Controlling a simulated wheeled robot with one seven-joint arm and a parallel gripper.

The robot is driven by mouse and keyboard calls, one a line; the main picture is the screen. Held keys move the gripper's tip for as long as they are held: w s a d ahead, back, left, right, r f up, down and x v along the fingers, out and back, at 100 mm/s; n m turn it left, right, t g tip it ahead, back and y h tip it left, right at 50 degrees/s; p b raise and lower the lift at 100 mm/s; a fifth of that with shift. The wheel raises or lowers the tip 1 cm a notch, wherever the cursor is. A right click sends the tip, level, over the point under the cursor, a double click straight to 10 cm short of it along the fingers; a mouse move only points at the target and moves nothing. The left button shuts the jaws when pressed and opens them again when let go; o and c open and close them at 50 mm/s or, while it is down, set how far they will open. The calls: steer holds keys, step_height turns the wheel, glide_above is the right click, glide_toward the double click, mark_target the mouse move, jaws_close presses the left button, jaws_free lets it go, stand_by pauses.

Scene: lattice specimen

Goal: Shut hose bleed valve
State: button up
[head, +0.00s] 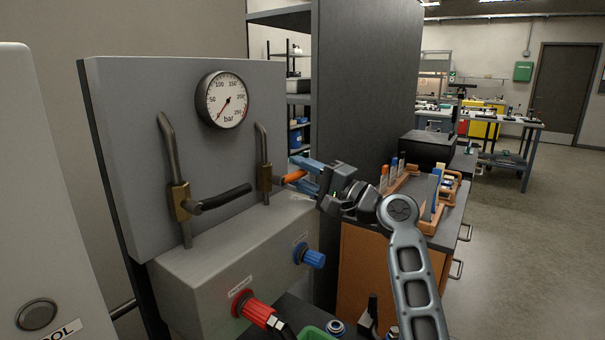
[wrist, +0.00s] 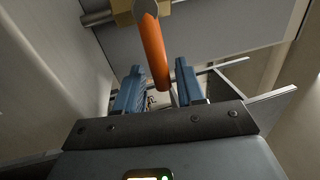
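The bleed panel (head: 180,95) is grey, with two brass valves on bent metal pipes. The right valve (head: 264,178) has an orange lever (head: 292,177) pointing right, towards my gripper. The left valve (head: 179,200) has a black lever (head: 224,198) pointing right and slightly up. My gripper (head: 299,173) has its two blue fingers on either side of the orange lever. In the wrist view the orange lever (wrist: 154,50) reaches down between the fingers (wrist: 157,82), with gaps beside it. The gripper is open. I cannot tell which valve is labelled for the hose.
A pressure gauge (head: 222,99) sits above the valves, its needle pointing low left. A red coupling (head: 254,310) and a blue coupling (head: 310,256) stick out from the lower box. An orange-fronted cabinet (head: 370,268) with tools on top stands close at the right.

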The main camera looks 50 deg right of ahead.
steer(key=s+f+b, duration=0.1)
steer(key=s+b, duration=0.1)
steer(key=s, duration=0.5)
steer(key=shift+s+f, duration=0.25)
steer(key=shift+s, duration=0.05)
steer(key=shift+d, duration=0.1)
stand_by(0.6)
